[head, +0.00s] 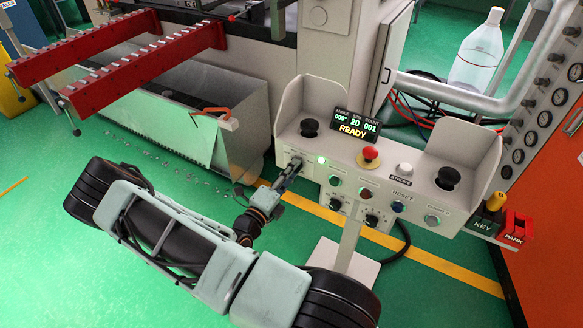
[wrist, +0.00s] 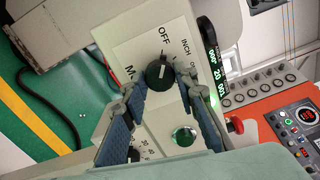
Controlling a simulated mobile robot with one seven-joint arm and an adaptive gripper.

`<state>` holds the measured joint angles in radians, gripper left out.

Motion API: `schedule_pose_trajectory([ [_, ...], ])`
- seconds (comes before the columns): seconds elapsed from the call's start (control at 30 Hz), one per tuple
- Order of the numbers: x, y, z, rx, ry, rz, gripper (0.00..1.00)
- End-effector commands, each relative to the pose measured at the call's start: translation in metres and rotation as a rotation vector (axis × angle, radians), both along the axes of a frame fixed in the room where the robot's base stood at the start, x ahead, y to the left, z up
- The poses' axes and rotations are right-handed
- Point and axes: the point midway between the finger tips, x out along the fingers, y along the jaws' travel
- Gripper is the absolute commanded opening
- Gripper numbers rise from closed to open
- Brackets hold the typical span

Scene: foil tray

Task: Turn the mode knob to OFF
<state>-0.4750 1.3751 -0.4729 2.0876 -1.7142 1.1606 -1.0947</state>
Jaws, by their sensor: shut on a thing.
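The mode knob (wrist: 157,77) is a black round knob on the pale control panel (head: 405,182). The words OFF and INCH are printed around it in the wrist view, with another label partly cut off by a finger. A short white mark shows on the knob's face; which label it points to is hard to tell. My gripper (wrist: 158,84) has a blue-grey finger on each side of the knob and is shut on it. In the head view my gripper (head: 288,176) reaches the panel's left end and hides most of the knob.
The display (head: 355,124) reads READY. A green button (wrist: 184,135) lies close beside my fingers. A red mushroom button (head: 370,154), two black palm buttons (head: 309,128) and several other knobs share the panel. Red rails (head: 140,60) stand at the left; green floor is open in front.

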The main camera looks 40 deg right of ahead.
Motion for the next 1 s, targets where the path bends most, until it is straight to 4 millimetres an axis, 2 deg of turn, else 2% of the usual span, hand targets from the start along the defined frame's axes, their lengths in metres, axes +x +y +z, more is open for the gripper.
schedule_pose_trajectory([
  [0.3,0.0000,0.0004,0.0000,-0.037,0.090,0.000,0.02],
  [0.77,-0.0001,0.0003,-0.0006,-0.041,0.103,0.001,0.02],
  [0.8,-0.0001,0.0003,-0.0006,-0.041,0.103,0.001,0.28],
  [0.93,-0.0001,0.0003,-0.0005,-0.041,0.103,0.001,0.42],
  [1.0,-0.0001,0.0002,-0.0004,-0.042,0.102,0.001,0.44],
])
